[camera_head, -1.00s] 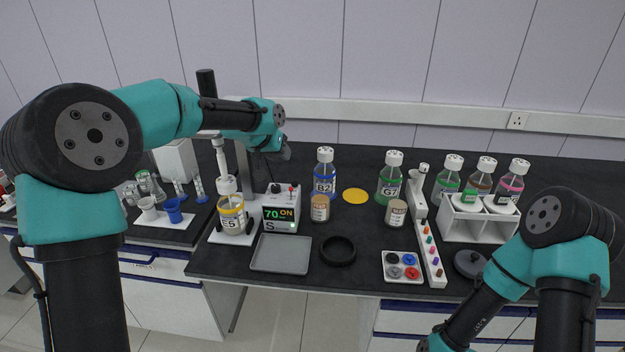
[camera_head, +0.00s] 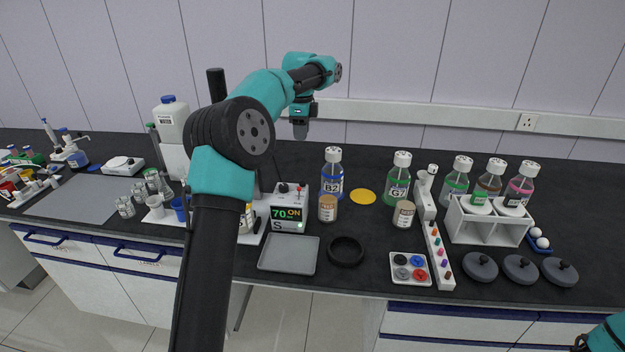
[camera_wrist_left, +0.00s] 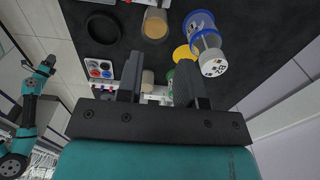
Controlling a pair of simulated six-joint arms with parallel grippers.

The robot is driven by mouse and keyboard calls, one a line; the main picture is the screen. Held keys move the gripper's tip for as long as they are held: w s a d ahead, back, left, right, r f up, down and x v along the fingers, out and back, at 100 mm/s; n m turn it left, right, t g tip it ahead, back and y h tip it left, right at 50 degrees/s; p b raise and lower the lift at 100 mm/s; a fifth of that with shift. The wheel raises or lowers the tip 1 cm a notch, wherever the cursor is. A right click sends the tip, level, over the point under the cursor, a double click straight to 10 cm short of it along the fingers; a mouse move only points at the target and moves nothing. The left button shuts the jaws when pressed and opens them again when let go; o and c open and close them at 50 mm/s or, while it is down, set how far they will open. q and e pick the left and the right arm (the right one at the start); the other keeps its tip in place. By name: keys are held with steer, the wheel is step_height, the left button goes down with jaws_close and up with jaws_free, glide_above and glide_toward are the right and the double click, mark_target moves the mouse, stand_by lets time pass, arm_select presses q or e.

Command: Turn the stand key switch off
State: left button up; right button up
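The stand's white control box (camera_head: 289,212) reads "70 ON" in the head view, with a lit green lamp on its front. A dark knob (camera_head: 283,188) and a red-tipped switch (camera_head: 299,190) are on its top; which is the key switch is too small to tell. The stand and its jar (camera_head: 247,218) are partly hidden behind my left arm. My left gripper (camera_head: 300,128) points down, behind and above the box, touching nothing. In the left wrist view its fingers (camera_wrist_left: 158,88) are apart and empty. My right arm shows at the left of that view; its fingers are unclear.
Bottles B2 (camera_head: 332,174) and G7 (camera_head: 398,180) stand right of the box. A grey tray (camera_head: 289,255) and black ring (camera_head: 346,251) lie in front. A white bottle rack (camera_head: 488,222) stands farther right. The wall is close behind the bench.

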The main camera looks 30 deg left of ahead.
mark_target(303, 184)
arm_select(q)
steer(key=shift+f, duration=0.1)
step_height(303, 184, down, 17)
steer(key=shift+f, duration=0.1)
stand_by(0.7)
steer(key=shift+c, duration=0.3)
jaws_close()
